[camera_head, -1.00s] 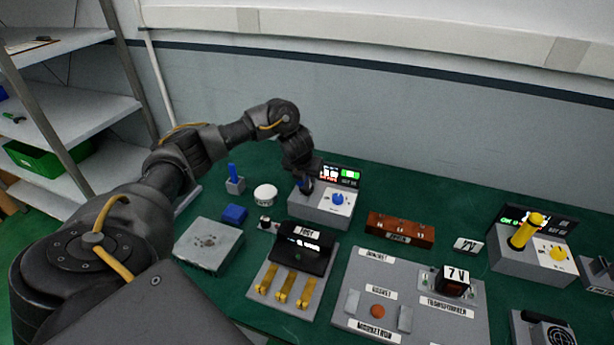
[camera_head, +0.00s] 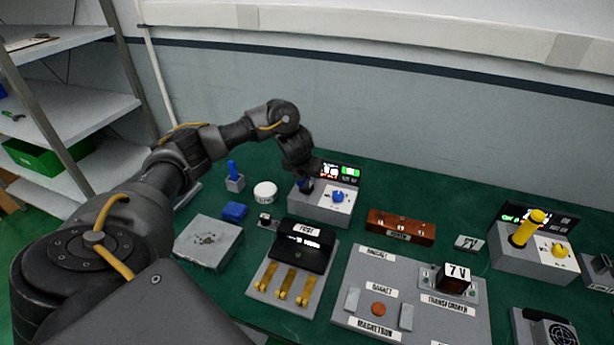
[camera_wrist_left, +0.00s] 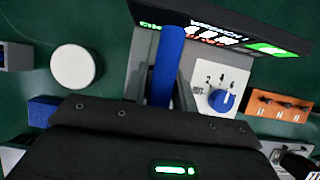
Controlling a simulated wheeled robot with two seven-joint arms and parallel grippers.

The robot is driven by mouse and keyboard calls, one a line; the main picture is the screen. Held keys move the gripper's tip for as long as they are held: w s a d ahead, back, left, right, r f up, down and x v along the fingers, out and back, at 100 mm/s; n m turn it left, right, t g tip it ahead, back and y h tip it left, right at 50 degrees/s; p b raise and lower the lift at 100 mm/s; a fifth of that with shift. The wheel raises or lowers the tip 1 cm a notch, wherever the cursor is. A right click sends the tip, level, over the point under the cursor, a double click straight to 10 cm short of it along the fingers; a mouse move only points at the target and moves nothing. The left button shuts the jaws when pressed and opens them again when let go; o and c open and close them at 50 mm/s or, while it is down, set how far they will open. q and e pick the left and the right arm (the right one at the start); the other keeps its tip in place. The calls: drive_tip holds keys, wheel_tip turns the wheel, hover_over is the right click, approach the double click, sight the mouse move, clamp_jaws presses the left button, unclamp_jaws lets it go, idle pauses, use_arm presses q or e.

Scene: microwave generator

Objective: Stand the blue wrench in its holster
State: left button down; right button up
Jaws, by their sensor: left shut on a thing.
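The blue wrench shows as a blue cylinder (camera_wrist_left: 167,62) between my left gripper's fingers in the left wrist view. In the head view only a little blue shows at my left gripper (camera_head: 305,184). The gripper is shut on it, over the left part of a grey box (camera_head: 338,202) with a blue dial (camera_head: 338,196) and a lit display (camera_head: 342,172). This box appears to be the holster. The wrench's lower end is hidden, so I cannot tell how far it is in. My right gripper is out of view.
A small grey block with a blue post (camera_head: 234,178), a white round cap (camera_head: 265,192) and a blue block (camera_head: 235,211) lie left of the box. A brown terminal block (camera_head: 400,228) lies right. A yellow tool (camera_head: 527,228) stands in a similar box farther right.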

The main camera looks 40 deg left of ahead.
use_arm(q)
drive_tip(key=shift+f, duration=0.1)
idle(0.4)
drive_tip(key=c, duration=1)
unclamp_jaws()
drive_tip(key=shift+c, duration=0.2)
drive_tip(key=shift+s+r, duration=0.15)
drive_tip(key=shift+r, duration=0.25)
drive_tip(key=p+v, duration=0.3)
drive_tip(key=v, duration=0.7)
drive_tip(key=shift+d+p, duration=0.1)
drive_tip(key=shift+p, duration=0.3)
drive_tip(key=shift+f, duration=0.1)
